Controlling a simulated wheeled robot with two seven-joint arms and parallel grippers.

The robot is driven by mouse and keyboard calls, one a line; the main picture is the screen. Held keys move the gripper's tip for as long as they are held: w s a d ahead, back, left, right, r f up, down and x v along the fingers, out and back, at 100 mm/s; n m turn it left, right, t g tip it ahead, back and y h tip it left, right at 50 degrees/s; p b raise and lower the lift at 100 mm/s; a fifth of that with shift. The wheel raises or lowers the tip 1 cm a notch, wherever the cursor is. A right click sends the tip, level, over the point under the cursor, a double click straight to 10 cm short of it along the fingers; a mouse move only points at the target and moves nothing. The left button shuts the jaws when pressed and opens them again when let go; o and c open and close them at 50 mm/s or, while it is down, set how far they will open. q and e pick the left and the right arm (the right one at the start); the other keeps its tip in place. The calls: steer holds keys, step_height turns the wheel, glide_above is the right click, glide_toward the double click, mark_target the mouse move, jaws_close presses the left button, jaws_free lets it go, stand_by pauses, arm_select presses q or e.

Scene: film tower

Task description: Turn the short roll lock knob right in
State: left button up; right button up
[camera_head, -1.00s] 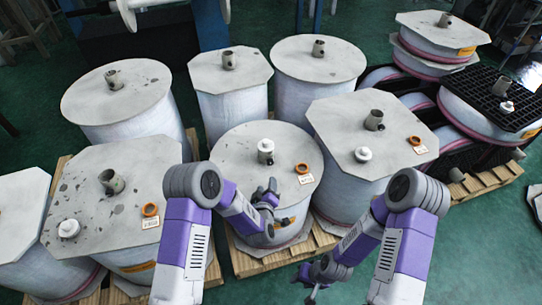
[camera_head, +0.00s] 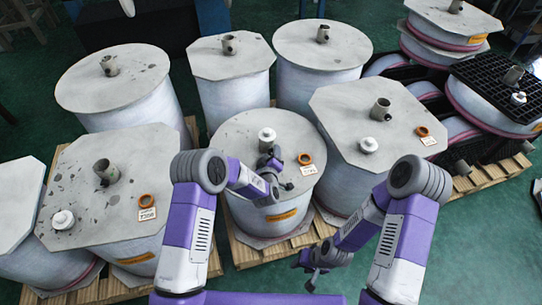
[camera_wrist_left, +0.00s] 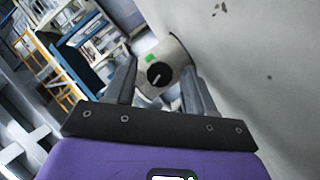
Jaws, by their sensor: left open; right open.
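A round black knob (camera_wrist_left: 159,75) with a white line shows in the left wrist view, on the end of a pale stub (camera_wrist_left: 168,60) with a green patch. In the left wrist view, the open fingers of my left gripper (camera_wrist_left: 159,66) lie on either side of the knob; contact cannot be told. The knob's face is not visible in the head view. My right gripper (camera_head: 312,272) is open, empty and low in front of the rolls.
An orange ring (camera_head: 305,158) and a label lie on the same lid. Taller rolls stand close around it, including an octagonal-lidded one (camera_head: 350,110) at right and one (camera_head: 85,150) at left. Green floor (camera_head: 470,240) is clear at front right.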

arm_select(q)
jaws_close()
